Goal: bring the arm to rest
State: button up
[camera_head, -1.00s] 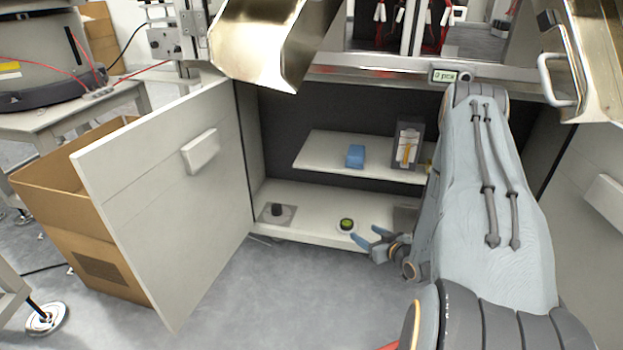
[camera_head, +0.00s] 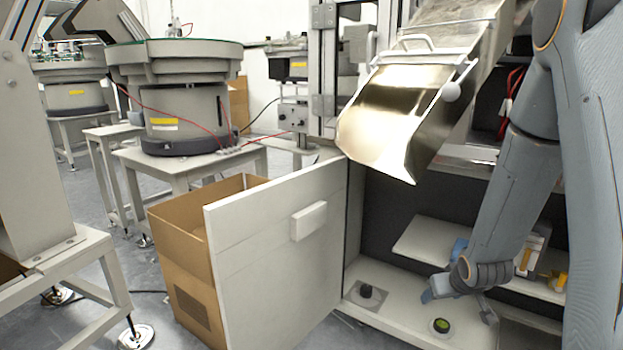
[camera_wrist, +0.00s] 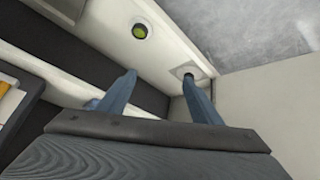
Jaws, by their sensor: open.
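My gripper (camera_head: 459,305) hangs in the open cabinet, in front of its shelf and above its floor. Its blue fingers are apart and nothing shows between them; they also show spread in the wrist view (camera_wrist: 158,84). My arm comes down from the upper right of the head view. A round green-topped piece (camera_head: 441,325) lies on the cabinet floor below the gripper; it shows past the fingers in the wrist view (camera_wrist: 139,31). A black knob-like piece (camera_head: 366,291) stands on a grey plate to the left.
The cabinet door (camera_head: 275,265) stands open at left, with a cardboard box (camera_head: 180,240) behind it. A shiny metal chute (camera_head: 395,115) hangs above the cabinet.

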jog(key=s+a+r+n+g+y, duration=0.1)
jog(key=s+a+r+n+g, duration=0.1)
jog(key=s+a+r, duration=0.75)
jog(key=s+a+r+n+g+y+p, duration=0.1)
jog(key=s+a+r+n+g, duration=0.2)
jog(key=s+a, duration=1.05)
jog(key=s+a+r+n+g+y, duration=0.1)
jog(key=s+a+r+g, duration=0.1)
jog(key=s+a+r, duration=0.8)
jog(key=d+r+m+p, duration=0.2)
jog(key=d+r+p, duration=0.4)
jog(key=p, duration=0.6)
jog(key=d+r+m+h+p, duration=0.1)
jog(key=d+r+m+p, duration=0.1)
jog(key=d+r+p, duration=0.4)
jog(key=s+d+r+m+h+p, duration=0.1)
jog(key=d+r+p, duration=0.5)
jog(key=r+p, duration=0.8)
jog(key=m+p, duration=0.1)
jog(key=p, duration=0.4)
jog(key=shift+d+r+m, duration=0.15)
jog(key=shift+r+m, duration=0.05)
jog(key=shift+m, duration=0.2)
jog(key=shift+s, duration=0.1)
jog(key=shift+c, duration=0.4)
